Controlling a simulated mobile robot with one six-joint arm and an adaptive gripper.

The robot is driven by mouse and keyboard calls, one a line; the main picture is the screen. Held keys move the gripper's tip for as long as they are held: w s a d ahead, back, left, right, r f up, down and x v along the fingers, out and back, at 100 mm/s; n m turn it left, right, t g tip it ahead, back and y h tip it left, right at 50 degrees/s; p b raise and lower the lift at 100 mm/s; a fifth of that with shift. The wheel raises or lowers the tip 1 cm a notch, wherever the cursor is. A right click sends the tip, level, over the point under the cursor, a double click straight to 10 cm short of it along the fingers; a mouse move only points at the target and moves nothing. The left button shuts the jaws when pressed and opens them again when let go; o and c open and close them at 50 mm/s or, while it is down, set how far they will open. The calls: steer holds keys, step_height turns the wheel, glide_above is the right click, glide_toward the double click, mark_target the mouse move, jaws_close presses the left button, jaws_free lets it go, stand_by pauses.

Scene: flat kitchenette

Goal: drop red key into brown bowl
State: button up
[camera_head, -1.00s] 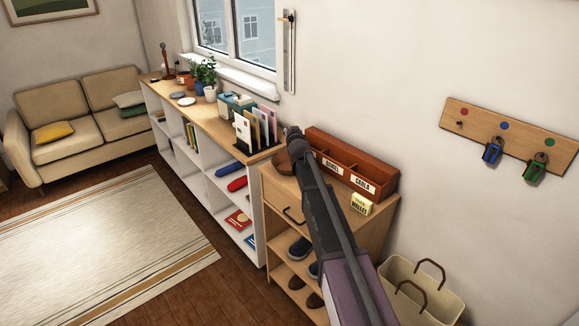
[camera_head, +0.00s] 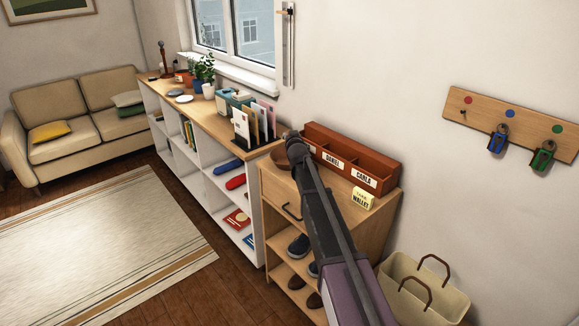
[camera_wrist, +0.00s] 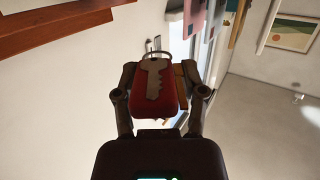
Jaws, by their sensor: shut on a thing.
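The red key (camera_wrist: 153,88), a silver key with a red tag and ring, is held between the fingers of my gripper (camera_wrist: 156,85) in the wrist view. In the head view my gripper (camera_head: 293,138) is at the far end of my arm, over the left back part of the wooden cabinet, and the key cannot be made out there. The brown bowl (camera_head: 279,159) stands on the cabinet top, partly hidden by my arm. My gripper appears above and close to it. I cannot tell if it is directly over the bowl.
A red-brown labelled organizer (camera_head: 376,168) stands right of my gripper, with a yellow wallet note (camera_head: 363,198) in front. A letter rack (camera_head: 256,142) stands left. Blue (camera_head: 498,141) and green (camera_head: 543,156) keys hang on the wall board (camera_head: 478,118).

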steer(key=shift+f+b, duration=0.45)
steer(key=shift+f, duration=0.25)
steer(key=o, duration=1.2)
